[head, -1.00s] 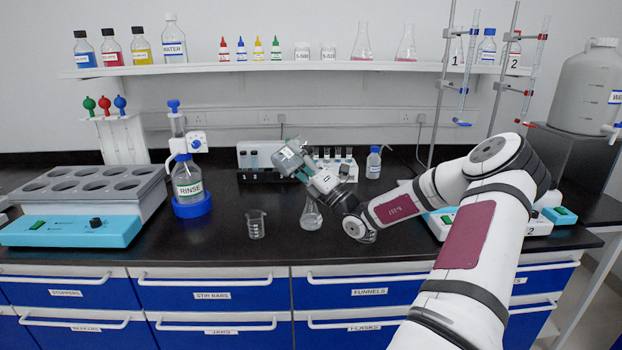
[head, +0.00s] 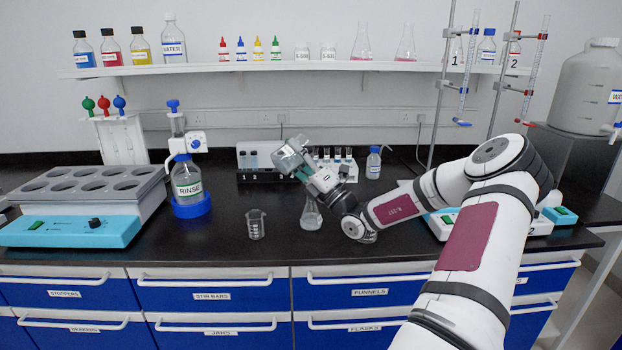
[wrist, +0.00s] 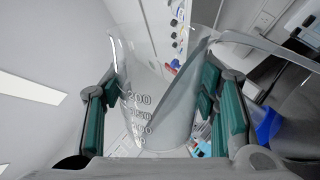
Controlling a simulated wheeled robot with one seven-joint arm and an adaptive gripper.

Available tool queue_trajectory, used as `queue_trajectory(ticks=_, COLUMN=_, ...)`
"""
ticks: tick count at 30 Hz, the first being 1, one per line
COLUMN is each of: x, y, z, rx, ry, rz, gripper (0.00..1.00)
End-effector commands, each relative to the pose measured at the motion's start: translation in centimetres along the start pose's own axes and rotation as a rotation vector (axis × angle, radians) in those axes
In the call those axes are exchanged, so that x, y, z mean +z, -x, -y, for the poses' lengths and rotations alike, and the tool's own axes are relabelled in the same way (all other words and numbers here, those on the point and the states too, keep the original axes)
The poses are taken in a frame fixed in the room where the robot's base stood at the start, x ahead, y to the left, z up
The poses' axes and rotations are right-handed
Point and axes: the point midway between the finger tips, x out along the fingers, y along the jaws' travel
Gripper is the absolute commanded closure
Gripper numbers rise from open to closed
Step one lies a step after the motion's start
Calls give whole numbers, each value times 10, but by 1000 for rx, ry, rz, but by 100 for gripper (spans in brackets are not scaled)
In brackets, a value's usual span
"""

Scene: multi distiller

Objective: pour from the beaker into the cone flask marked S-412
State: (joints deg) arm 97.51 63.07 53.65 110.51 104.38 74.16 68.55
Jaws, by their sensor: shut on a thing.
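My gripper (head: 298,162) is raised over the bench and tilted. In the wrist view my gripper (wrist: 160,100) is shut on a clear glass beaker (wrist: 150,95), its green pads on either side. The beaker has white graduation marks and is tilted; a slanting edge shows inside it, and I cannot tell how much liquid it holds. A cone flask (head: 311,216) stands upright on the bench, below my gripper and slightly right of it, its top partly overlapped by my arm. Its label is not readable. I see no stream falling between beaker and flask.
Another glass beaker (head: 256,225) stands left of the flask. A RINSE bottle (head: 187,181) in a blue base and a grey block with wells (head: 85,186) are further left. A tube rack (head: 345,166) and a small blue-capped bottle (head: 374,163) stand behind.

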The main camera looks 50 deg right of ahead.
Motion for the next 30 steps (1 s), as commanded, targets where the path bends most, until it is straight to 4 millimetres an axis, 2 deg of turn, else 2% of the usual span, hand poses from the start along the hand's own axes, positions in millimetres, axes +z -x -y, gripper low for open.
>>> queue_trajectory(ticks=30, x=2, y=-1, z=-2, rx=1, ry=-39, rz=29, gripper=88)
